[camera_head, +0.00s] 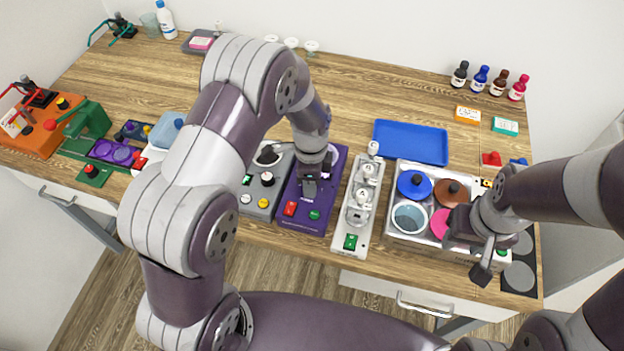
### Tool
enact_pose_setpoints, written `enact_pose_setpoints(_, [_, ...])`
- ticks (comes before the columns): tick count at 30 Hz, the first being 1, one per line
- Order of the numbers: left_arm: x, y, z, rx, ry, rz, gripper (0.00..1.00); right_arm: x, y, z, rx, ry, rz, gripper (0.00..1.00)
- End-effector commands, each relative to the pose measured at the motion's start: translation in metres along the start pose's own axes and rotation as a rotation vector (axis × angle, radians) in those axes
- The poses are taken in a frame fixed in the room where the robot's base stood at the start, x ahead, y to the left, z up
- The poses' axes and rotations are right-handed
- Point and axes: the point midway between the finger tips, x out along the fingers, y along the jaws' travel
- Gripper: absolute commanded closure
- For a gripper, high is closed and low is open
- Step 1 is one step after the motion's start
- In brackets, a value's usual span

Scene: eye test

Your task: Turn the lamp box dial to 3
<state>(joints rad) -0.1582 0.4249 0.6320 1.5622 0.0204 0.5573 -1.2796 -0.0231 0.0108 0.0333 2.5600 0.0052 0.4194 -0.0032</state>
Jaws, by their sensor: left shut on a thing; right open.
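A purple box (293,207) stands near the front edge of the table, left of its middle. A red button (290,208) and a green button (314,215) are on its front part. I take it for the lamp box, but cannot read a name on it. My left gripper (309,189) points down over this box and is shut on what seems to be its dial. The fingers hide the dial, so its setting cannot be read. My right gripper (482,258) is open and empty, over the front of a steel tray unit at the right.
A grey box (262,202) with a black knob stands close left of the purple box. A white strip panel (349,222) stands close right. The steel unit (398,169) holds lidded pots. A blue tray (410,142) lies behind it. The table behind the boxes is mostly clear.

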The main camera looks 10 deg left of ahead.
Motion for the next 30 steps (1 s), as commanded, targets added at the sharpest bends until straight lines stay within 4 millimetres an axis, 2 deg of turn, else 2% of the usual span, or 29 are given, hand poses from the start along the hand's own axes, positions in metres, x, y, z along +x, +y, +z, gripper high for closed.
enact_pose_setpoints(15, [-0.002, -0.002, 0.002, 0.019, -0.002, -0.004, 0.96, -0.001, 0.0, 0.0, 0.0, 0.0, 0.0, 0.57])
enact_pose_setpoints(16, [-0.002, -0.002, 0.002, 0.019, -0.002, -0.004, 0.6, -0.001, 0.0, 0.0, 0.0, 0.0, 0.0, 0.57])
enact_pose_setpoints(18, [-0.002, -0.002, 0.001, 0.018, -0.002, -0.004, 0.41, -0.001, 0.0, 0.0, 0.0, 0.0, 0.0, 0.57])
enact_pose_setpoints(26, [-0.002, -0.001, 0.001, 0.018, -0.001, -0.003, 0.41, 0.0, 0.0, 0.0, 0.0, 0.0, 0.0, 0.57])
enact_pose_setpoints(30, [-0.015, -0.003, 0.0, 0.018, 0.001, -0.008, 0.41, 0.004, 0.0, 0.001, 0.0, 0.0, 0.0, 0.57])
